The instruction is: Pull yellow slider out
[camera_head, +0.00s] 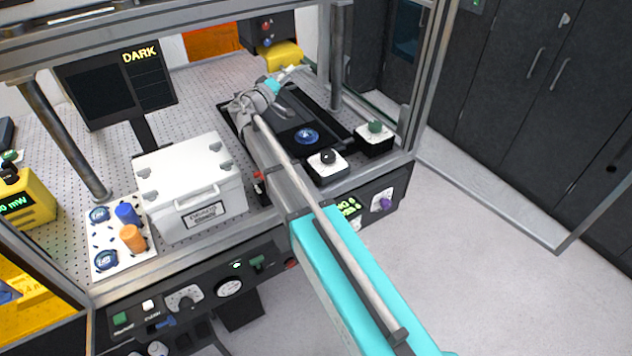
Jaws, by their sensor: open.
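A yellow block (284,55) sits at the back of the bench, just below a black box with small coloured knobs. It is the likeliest yellow slider, but its shape and any handle are too small to make out. My gripper (291,88) is at the end of my grey and teal arm, in front of and below the yellow block. Its fingers are spread and empty, apart from the block as far as I can tell. My wrist hides part of the black plate under it.
A white lidded case (192,180) stands left of my arm. A black plate carries a blue round part (306,136). Two knob boxes stand right, one with a green knob (375,127). Metal frame posts (338,55) border the bench. A dark monitor (115,88) reads DARK.

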